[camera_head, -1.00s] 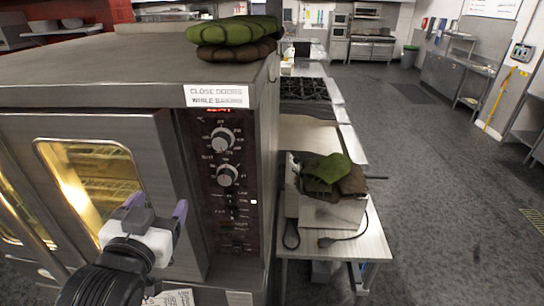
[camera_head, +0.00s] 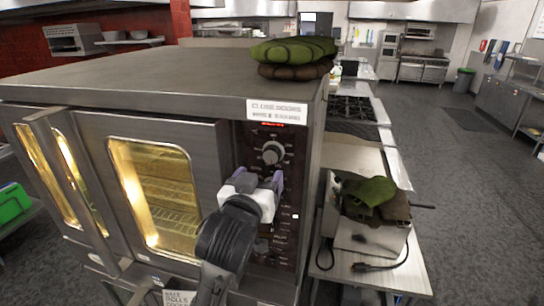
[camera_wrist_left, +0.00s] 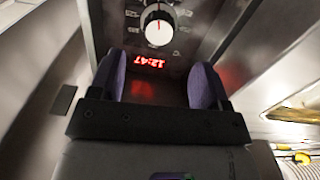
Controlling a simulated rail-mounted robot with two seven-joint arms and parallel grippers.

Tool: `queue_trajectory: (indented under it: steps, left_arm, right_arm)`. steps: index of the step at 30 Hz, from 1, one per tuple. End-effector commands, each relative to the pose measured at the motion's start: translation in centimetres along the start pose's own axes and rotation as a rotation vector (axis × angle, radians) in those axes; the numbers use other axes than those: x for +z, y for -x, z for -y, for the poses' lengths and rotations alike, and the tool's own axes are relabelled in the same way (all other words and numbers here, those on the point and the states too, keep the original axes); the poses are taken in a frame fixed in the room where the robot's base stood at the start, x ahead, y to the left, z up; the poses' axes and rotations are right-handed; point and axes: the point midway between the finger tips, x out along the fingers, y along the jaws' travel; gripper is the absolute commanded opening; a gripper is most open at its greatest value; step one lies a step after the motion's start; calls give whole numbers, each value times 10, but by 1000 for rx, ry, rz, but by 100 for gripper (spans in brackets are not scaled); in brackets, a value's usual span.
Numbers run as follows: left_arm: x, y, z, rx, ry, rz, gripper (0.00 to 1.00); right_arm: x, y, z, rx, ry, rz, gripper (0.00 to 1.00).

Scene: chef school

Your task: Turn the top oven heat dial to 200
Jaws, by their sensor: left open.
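The top heat dial (camera_head: 271,152) is a round silver knob on the dark control panel (camera_head: 284,215) of the steel oven (camera_head: 160,80). My left gripper (camera_head: 257,181) is open in front of the panel, just below this dial in the picture. It hides the lower dial. In the left wrist view, the gripper's two purple-lined fingers (camera_wrist_left: 157,85) are apart with nothing between them. A silver dial (camera_wrist_left: 158,28) shows beyond the fingertips, near a red display (camera_wrist_left: 150,62). I cannot read the dial's setting. My right gripper is not in view.
Oven doors with lit windows (camera_head: 157,195) stand left of the panel. Folded green and brown mitts (camera_head: 293,52) lie on the oven top. More mitts (camera_head: 375,197) lie on a box on the steel table to the right. Open floor lies at far right.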

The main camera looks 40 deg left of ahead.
Motion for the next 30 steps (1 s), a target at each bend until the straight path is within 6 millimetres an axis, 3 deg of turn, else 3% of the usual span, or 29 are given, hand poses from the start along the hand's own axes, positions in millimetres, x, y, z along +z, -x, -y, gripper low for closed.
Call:
queue_trajectory:
  steps: [6, 15, 30]
  left_arm:
    - [-2, -41, 0, -2, -2, 2, 70]
    - [-1, -76, 0, -1, -2, 1, 70]
    - [0, -86, 0, 0, 0, 0, 70]
  right_arm:
    - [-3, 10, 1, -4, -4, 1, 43]
    - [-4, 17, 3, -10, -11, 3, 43]
    - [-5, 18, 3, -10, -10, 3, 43]
